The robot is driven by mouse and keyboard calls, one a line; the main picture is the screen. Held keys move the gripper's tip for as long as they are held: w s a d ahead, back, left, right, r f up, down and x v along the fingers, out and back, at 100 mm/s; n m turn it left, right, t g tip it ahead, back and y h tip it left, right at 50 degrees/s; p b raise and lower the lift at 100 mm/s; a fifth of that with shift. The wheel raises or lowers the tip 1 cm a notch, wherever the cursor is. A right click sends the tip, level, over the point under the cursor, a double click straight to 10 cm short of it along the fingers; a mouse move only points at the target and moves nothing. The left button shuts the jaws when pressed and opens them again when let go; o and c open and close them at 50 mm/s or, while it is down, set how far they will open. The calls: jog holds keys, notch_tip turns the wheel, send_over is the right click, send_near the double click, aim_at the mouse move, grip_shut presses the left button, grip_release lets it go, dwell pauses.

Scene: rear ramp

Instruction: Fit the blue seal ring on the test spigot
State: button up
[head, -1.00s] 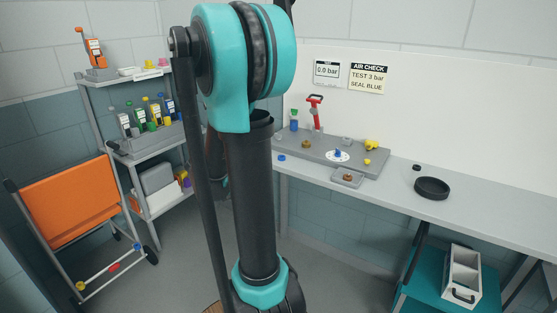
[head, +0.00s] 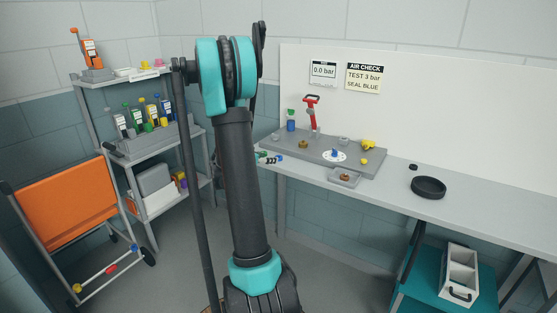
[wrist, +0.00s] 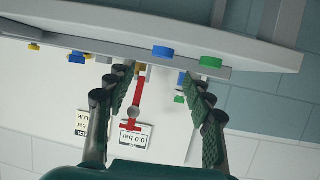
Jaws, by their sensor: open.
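The blue seal ring (wrist: 163,52) lies near the bench edge in the upside-down wrist view, beyond and between my fingertips, with nothing gripped. My gripper (wrist: 160,82) is open and empty. In the head view my gripper (head: 270,158) is small and partly hidden behind my arm, at the bench's left end, near the ring. A green ring (wrist: 211,62) lies beside the blue one. A grey test plate (head: 320,158) carries brass fittings, one of them a brass spigot (head: 303,144), and a blue part on a white disc (head: 335,154). I cannot tell which fitting is the test spigot.
A red-handled lever (head: 311,103) and a blue bottle with a green top (head: 291,122) stand at the plate's back. A small tray (head: 345,177) sits in front. A black dish (head: 429,187) is on the right. The bench between is clear. Shelves (head: 150,150) stand left.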

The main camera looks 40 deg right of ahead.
aim_at(280, 157)
jog(key=shift+x, duration=3.55)
jog(key=shift+w+a, duration=0.1)
jog(key=shift+w, duration=0.1)
jog(key=c, duration=0.9)
